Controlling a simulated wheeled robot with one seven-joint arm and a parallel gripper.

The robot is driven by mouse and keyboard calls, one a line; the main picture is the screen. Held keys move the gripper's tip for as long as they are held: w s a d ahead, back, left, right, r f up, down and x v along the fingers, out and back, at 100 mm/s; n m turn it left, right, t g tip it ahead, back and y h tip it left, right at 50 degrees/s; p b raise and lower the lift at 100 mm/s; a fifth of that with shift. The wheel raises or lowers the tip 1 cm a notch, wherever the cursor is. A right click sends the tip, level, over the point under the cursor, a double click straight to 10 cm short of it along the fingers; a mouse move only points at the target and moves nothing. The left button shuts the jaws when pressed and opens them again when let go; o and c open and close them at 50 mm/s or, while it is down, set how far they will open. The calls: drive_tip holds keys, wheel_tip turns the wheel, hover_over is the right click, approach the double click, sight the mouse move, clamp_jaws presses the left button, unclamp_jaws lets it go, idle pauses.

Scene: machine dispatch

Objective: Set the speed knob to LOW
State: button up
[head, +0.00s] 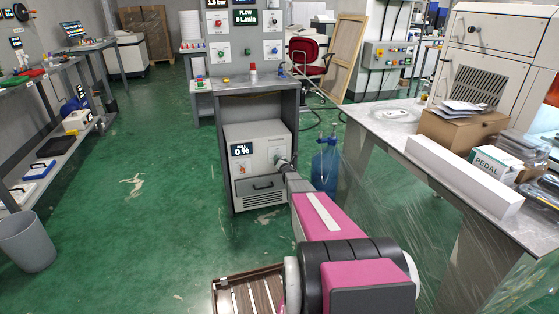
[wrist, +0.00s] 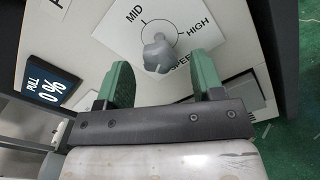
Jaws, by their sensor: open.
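The grey speed knob (wrist: 157,52) sits on a white dial plate (wrist: 190,25) in the wrist view. MID is printed at its upper left, HIGH at its right, and part of SPEED below. The LOW mark is not visible. I cannot tell for sure which mark the knob points to. My gripper (wrist: 161,62) is open, with one green finger on each side of the knob and gaps visible. In the head view, my gripper (head: 282,164) is at the front of the white machine (head: 250,139), largely covering the knob.
The machine's display (head: 241,149) reads 0 %. The machine stands in a grey bench (head: 256,87), whose sides flank it. A blue gas bottle (head: 325,165) stands right of the bench. A table (head: 384,125) with boxes is at right.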

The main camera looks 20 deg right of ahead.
drive_tip(key=s, duration=0.8)
drive_tip(key=shift+s, duration=0.1)
drive_tip(key=s+a+r+m+g, duration=0.4)
drive_tip(key=s+m, duration=0.6)
drive_tip(key=s, duration=0.5)
drive_tip(key=s+a+r+m+g, duration=0.4)
drive_tip(key=s+a+m+g, duration=0.4)
drive_tip(key=s+a, duration=0.3)
drive_tip(key=s+a+r+m+g, duration=0.4)
drive_tip(key=s+m, duration=0.7)
drive_tip(key=s, duration=0.9)
drive_tip(key=a+g, duration=0.2)
drive_tip(key=a, duration=0.2)
drive_tip(key=shift+r+m, duration=0.2)
drive_tip(key=shift+m, duration=0.1)
